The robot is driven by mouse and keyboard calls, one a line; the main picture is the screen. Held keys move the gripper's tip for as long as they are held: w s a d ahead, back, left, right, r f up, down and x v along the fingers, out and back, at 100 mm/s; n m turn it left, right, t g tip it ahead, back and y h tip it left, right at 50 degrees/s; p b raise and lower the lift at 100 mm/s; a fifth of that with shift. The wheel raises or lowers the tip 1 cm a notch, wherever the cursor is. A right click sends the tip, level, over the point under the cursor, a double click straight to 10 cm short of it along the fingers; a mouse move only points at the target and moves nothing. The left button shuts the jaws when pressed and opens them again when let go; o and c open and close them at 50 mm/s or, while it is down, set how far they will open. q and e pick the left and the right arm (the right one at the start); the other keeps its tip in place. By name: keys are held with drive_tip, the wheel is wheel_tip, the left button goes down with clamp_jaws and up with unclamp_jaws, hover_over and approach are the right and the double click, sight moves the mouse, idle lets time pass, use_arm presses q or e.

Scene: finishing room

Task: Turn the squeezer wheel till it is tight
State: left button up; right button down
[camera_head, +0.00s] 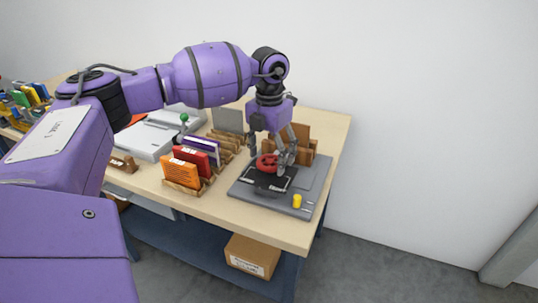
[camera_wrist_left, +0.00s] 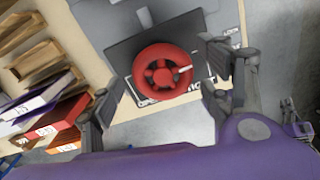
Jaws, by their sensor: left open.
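The squeezer wheel is a red spoked handwheel (camera_head: 266,163) on a dark plate of a grey device (camera_head: 240,191) at the right end of the table. It also shows in the left wrist view (camera_wrist_left: 163,71), with a white mark on its rim. My left gripper (camera_head: 270,160) points down over the wheel. In the left wrist view its fingers (camera_wrist_left: 165,90) are spread wide, one on each side of the wheel, with gaps between them and the rim. It holds nothing. My right gripper is not in view.
A yellow knob (camera_head: 297,201) stands on the device's front right corner. Wooden racks with orange (camera_head: 181,172) and red (camera_head: 192,157) booklets stand to the left. A brown wooden holder (camera_head: 301,139) is behind the device. A cardboard box (camera_head: 252,255) sits on the lower shelf.

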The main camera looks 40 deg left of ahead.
sight(271, 160)
use_arm(q)
wheel_tip(271, 160, up, 12)
idle(0.4)
wheel_tip(271, 160, down, 4)
drive_tip(key=m, duration=0.5)
drive_tip(key=shift+s, duration=0.15)
drive_tip(key=m, duration=0.4)
drive_tip(key=shift+w+d+f, duration=0.2)
drive_tip(key=shift+w, duration=0.05)
drive_tip(key=shift+f+m, duration=0.2)
drive_tip(key=shift+m, duration=0.1)
wheel_tip(271, 160, down, 7)
drive_tip(key=shift+f+p, duration=0.2)
drive_tip(key=shift+p, duration=0.2)
